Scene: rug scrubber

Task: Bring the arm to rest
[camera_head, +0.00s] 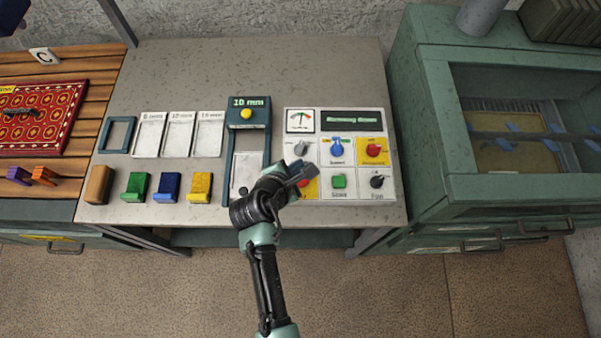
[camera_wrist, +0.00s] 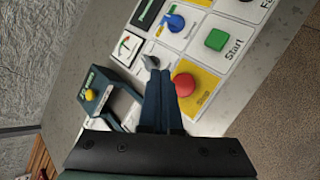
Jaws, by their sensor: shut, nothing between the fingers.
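My gripper (camera_head: 302,174) is over the front left part of the control panel (camera_head: 375,120) on the grey table. Its fingers are shut and empty. In the wrist view the closed fingers (camera_wrist: 160,82) point at the panel, between the grey knob (camera_wrist: 151,62) and the red Stop button (camera_wrist: 184,85). I cannot tell whether the fingertips touch the panel. In the head view my gripper partly hides the Stop button's yellow plate (camera_head: 308,190). My arm reaches up from the bottom middle of the head view.
The green Start button (camera_head: 339,182), blue knob (camera_head: 337,148) and red knob (camera_head: 374,150) are close by. A dark gauge stand (camera_head: 248,115) stands to the left. Coloured blocks (camera_head: 168,187) line the front edge. A green cabinet (camera_head: 435,110) stands right. Floor in front is clear.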

